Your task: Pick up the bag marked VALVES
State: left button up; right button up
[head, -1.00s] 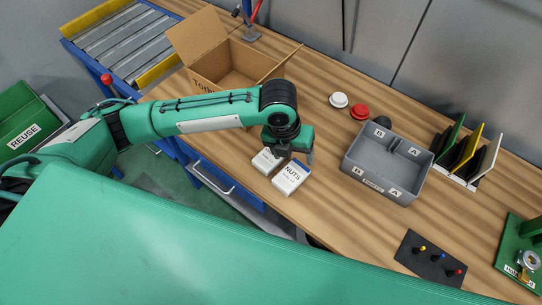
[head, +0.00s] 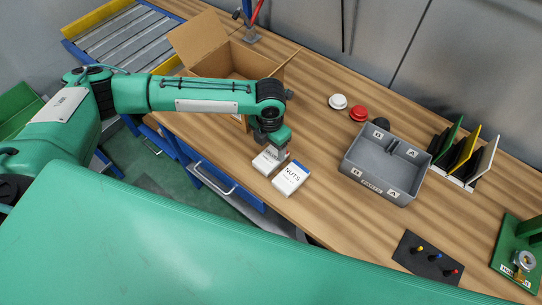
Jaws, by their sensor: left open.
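Two small white bags stand side by side on the wooden bench. The nearer one, the NUTS bag (head: 291,180), has a blue top edge and its label can be read. The other white bag (head: 262,165) is just to its left and partly covered by my gripper; its label cannot be read. My left gripper (head: 274,153) points down at the top of this left bag, open. Whether its fingers touch or straddle the bag cannot be told. My right gripper is not in view.
An open cardboard box (head: 215,62) stands behind my left arm. A grey divided tray (head: 398,187), red button (head: 358,113) and white button (head: 338,101) are to the right. A dark plate with coloured pegs (head: 427,257) lies near the front edge. Bare bench surrounds the bags' right side.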

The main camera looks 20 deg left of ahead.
aim_at(271, 156)
pick_arm(q)
notch_tip(271, 156, down, 6)
jog(key=shift+w+d+r+p, duration=0.15)
jog(key=shift+r+p, duration=0.1)
jog(key=shift+p, duration=0.75)
jog(key=shift+f, duration=0.25)
jog(key=c, duration=0.7)
jog(key=shift+r, duration=0.15)
